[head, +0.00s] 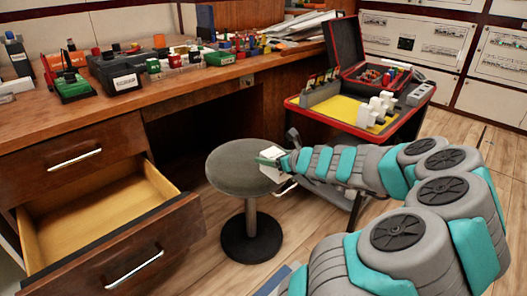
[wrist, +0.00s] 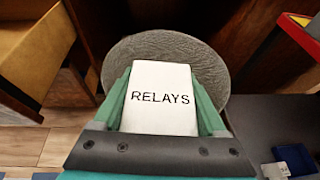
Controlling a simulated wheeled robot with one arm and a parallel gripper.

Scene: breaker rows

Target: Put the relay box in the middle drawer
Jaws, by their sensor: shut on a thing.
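The relay box is a white box (wrist: 160,98) marked RELAYS, seen in the wrist view between my two teal fingers. My gripper (wrist: 162,100) is shut on it. In the head view the relay box (head: 272,172) shows at the tip of my gripper (head: 276,160), over the right edge of the round grey stool seat (head: 232,162). I cannot tell whether the box touches the seat. The middle drawer (head: 110,222) of the wooden desk stands open at the left, and its visible inside is empty. It also shows at the top left of the wrist view (wrist: 38,52).
The closed upper drawer (head: 72,162) is above the open one. The desktop (head: 130,100) holds several coloured breakers and boxes. An open red-edged case (head: 345,118) stands behind my arm. The stool stands between my gripper and the open drawer.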

